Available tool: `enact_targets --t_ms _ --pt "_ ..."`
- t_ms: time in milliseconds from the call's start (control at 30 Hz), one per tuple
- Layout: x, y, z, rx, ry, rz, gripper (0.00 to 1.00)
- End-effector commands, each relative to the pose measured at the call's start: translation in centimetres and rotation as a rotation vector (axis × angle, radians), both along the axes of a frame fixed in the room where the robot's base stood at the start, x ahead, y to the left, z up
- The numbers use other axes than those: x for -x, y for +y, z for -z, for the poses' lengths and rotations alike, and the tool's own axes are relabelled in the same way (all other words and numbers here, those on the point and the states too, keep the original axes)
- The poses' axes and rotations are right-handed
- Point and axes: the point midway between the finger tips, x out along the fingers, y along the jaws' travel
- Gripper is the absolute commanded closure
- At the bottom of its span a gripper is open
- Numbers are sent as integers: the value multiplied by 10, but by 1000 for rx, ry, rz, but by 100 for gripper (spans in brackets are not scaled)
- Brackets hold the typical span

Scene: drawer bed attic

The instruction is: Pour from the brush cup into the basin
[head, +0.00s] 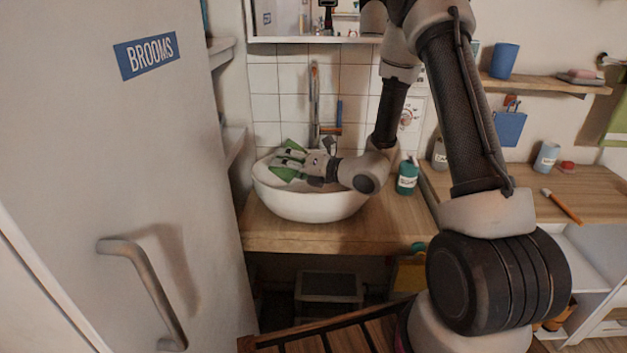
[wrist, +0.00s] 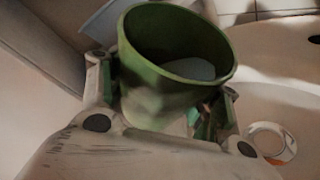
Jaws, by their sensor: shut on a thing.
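My gripper (head: 291,161) is shut on a green cup (wrist: 165,75), with one finger on each side of its wall in the wrist view. The cup's round mouth is open, and a pale patch shows inside it; I cannot tell what that is. In the head view my gripper and the green cup (head: 287,174) are at the white basin (head: 310,206), over its left part. The arm's end lies nearly level there, and the cup looks tipped, though its exact tilt is unclear. The basin also shows in the wrist view (wrist: 258,98), with a ringed drain.
A tap (head: 314,95) stands behind the basin. A teal bottle (head: 407,177) and a grey bottle (head: 440,152) stand to its right. A tall cabinet door labelled BROOMS (head: 150,140) is close on the left. A pale cup (head: 547,156) and a brush (head: 562,205) are on the right counter.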

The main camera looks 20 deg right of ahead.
Motion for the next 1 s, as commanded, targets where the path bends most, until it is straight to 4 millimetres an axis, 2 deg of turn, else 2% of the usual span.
enact_targets --t_ms 1000 --pt "0 1 1 -127 49 0 68"
